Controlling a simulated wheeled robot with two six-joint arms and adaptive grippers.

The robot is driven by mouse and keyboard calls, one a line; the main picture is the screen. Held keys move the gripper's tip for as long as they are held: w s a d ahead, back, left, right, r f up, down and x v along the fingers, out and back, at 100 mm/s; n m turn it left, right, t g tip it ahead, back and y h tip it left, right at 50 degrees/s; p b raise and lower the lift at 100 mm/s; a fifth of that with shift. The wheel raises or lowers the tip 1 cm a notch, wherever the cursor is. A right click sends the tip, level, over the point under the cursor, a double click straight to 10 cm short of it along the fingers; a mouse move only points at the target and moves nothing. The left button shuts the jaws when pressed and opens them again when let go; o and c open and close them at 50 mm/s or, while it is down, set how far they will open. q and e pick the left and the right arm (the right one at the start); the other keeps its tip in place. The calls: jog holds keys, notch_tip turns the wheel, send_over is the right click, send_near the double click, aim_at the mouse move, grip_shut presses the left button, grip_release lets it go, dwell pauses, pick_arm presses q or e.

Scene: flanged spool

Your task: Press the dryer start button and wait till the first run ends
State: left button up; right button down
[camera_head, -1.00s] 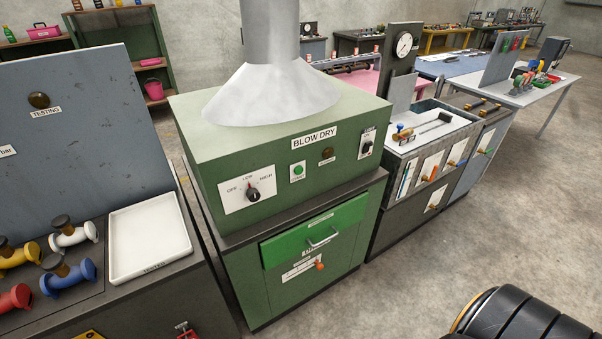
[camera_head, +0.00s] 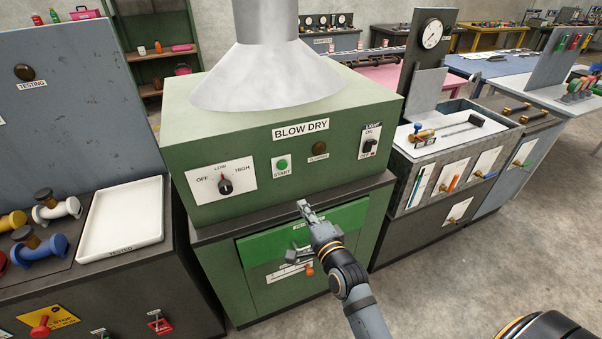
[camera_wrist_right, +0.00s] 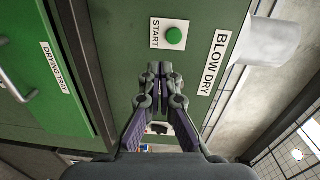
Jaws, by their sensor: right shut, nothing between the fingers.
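The green dryer (camera_head: 225,138) labelled BLOW DRY stands in the middle of the head view. Its round green start button (camera_head: 282,164) sits on a white START plate on the front panel. My right gripper (camera_head: 303,206) is shut and empty, in front of the dryer and below the button in the picture. In the right wrist view the button (camera_wrist_right: 174,36) lies a little beyond the closed fingertips (camera_wrist_right: 160,68), with a visible gap in the picture. The round lamp (camera_head: 319,149) right of the button looks dark brown. My left gripper is not in view.
The heat knob (camera_head: 225,186) is left of the button, and a LIGHT switch (camera_head: 369,146) is right of it. The green drying tray drawer (camera_head: 262,246) is below, partly hidden by my right arm. A white tray (camera_head: 122,219) stands on the left bench.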

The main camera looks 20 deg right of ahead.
aim_at(283, 166)
notch_tip(283, 166, up, 2)
jog(key=shift+s+r+m+t, duration=0.1)
jog(key=shift+r+m+t, duration=0.1)
jog(key=shift+m+t, duration=0.1)
jog(key=w+p, duration=0.2)
jog(key=w, duration=1.2)
jog(key=shift+a+p, duration=0.2)
jog(key=shift+p, duration=0.15)
